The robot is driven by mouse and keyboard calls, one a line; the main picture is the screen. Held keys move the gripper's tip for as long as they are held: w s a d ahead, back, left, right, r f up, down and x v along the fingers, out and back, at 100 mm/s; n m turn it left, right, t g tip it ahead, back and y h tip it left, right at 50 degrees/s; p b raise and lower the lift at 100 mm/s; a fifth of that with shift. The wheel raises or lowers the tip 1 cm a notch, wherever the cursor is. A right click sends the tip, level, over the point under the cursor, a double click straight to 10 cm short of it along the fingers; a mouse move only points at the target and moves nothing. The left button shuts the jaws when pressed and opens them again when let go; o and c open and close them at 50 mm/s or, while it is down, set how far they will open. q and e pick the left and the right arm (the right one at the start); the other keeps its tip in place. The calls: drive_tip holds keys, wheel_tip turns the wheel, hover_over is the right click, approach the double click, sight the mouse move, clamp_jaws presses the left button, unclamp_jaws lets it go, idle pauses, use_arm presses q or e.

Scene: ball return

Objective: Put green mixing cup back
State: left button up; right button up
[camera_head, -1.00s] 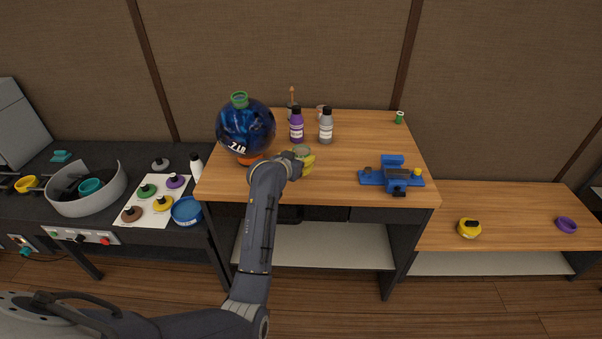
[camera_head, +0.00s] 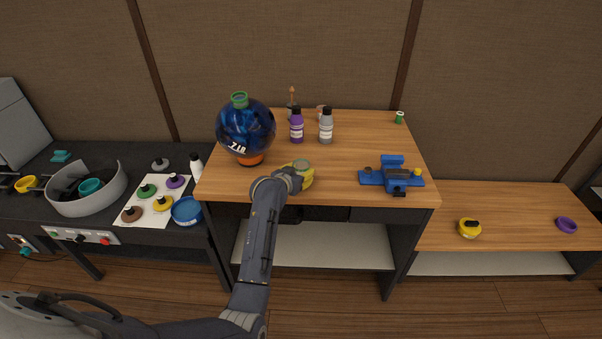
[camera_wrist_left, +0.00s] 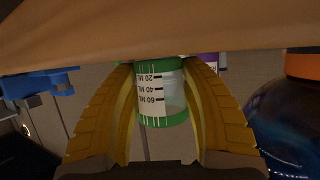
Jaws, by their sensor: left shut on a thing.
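In the head view, my left gripper (camera_head: 303,176) is over the front part of the wooden table, right of the blue globe, and the cup's greyish top (camera_head: 301,164) shows between the fingers. I cannot tell whether the cup's base touches the table. My right gripper is not in view.
The blue globe (camera_head: 246,130) stands close to the left of the gripper. A purple bottle (camera_head: 297,128) and a grey bottle (camera_head: 326,128) stand behind it. A blue vise (camera_head: 392,176) is to the right. A small green-and-white item (camera_head: 399,117) is at the back right. Table centre is clear.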

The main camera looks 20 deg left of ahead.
use_arm(q)
drive_tip(key=shift+f, duration=0.1)
drive_tip(key=o, duration=1.2)
